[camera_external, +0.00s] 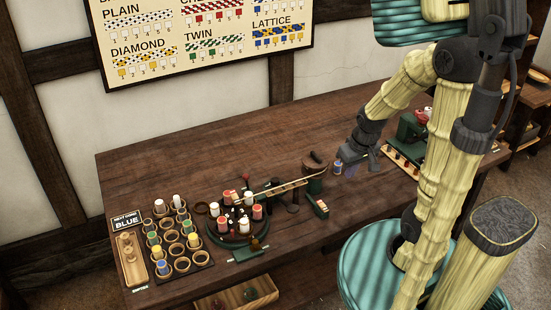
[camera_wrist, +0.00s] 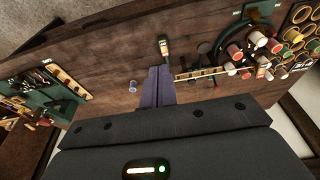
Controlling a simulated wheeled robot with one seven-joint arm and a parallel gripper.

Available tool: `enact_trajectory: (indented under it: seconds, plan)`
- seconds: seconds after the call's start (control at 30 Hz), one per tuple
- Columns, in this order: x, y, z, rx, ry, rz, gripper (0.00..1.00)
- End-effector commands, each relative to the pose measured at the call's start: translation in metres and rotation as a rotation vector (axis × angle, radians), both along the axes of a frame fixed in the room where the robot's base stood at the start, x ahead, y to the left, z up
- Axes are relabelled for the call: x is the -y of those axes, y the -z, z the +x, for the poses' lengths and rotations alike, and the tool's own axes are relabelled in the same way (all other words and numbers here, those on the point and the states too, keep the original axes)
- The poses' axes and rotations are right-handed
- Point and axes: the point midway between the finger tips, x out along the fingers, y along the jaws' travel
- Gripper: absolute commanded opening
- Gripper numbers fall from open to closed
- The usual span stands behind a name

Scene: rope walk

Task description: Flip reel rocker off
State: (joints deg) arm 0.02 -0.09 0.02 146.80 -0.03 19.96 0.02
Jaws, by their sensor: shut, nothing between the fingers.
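A small dark green box with a pale and reddish top (camera_external: 320,207) sits near the front edge of the table, right of the round braiding stand. It looks like the reel rocker switch; which way it is tipped is too small to tell. In the wrist view the box (camera_wrist: 164,47) lies just beyond my fingertips. My gripper (camera_external: 345,163) is shut and empty above the table, behind and right of the box in the outside view. In the wrist view my dark fingers (camera_wrist: 159,72) lie together, pointing toward the box, apart from it.
The braiding stand (camera_external: 236,241) holds red and white bobbins, with a braid running right to a dark reel (camera_external: 314,163). A blue spool (camera_external: 338,167) stands close to my gripper. A cup rack (camera_external: 202,262) is at left. The back of the table is clear.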

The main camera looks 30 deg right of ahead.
Motion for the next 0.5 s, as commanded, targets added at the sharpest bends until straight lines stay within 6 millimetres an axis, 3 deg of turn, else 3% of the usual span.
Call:
enact_trajectory:
  seconds: [0.07, 0.27, 0.5]
  plan:
    - [0.0, 0.0, 0.0, 0.0, 0.0, 0.0, 0.04]
    - [0.0, 0.0, 0.0, -0.001, 0.0, 0.0, 0.42]
    - [0.0, 0.003, 0.014, -0.035, 0.0, 0.0, 0.42]
